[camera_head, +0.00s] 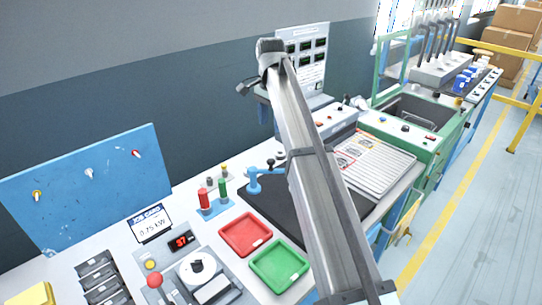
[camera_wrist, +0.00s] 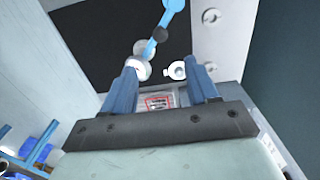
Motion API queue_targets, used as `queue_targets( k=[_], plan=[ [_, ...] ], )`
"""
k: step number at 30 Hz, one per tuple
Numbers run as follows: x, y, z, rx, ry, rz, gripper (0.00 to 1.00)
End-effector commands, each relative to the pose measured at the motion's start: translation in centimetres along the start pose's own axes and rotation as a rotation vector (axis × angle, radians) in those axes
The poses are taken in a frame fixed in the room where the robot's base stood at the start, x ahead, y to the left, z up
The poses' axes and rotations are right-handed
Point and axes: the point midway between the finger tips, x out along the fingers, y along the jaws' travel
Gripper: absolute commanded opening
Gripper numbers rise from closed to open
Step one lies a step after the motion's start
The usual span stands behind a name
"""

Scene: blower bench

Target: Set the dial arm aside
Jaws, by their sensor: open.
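The dial arm (camera_head: 254,181) is a light blue post with a jointed arm and a dark knob, standing on the black mat. Its right end runs behind my forearm in the head view. In the wrist view a blue link (camera_wrist: 170,14) comes down to a dark knob and pale round parts between and just beyond my fingertips. My gripper (camera_wrist: 163,72) has two blue fingers set apart, with nothing seen clamped between them. I cannot tell whether a finger touches the round parts. The gripper is not clearly visible in the head view, where my arm covers that area.
The black mat (camera_head: 262,208) has bare room. A red tray (camera_head: 246,234) and a green tray (camera_head: 279,265) lie in front. Red and green cylinders stand on a blue base (camera_head: 215,209) at left. A ribbed grey tray (camera_head: 385,165) with a printed sheet lies right of my arm.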

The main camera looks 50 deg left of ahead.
Motion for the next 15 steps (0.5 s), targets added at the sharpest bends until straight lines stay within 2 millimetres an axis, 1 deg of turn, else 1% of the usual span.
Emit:
queue_targets(
  k=[5, 15],
  plan=[
    [2.5, 0.1, 0.0, 0.001, -0.001, 0.001, 0.59],
    [8.5, 0.2, 0.0, 0.001, 0.000, 0.001, 0.59]
  ],
)
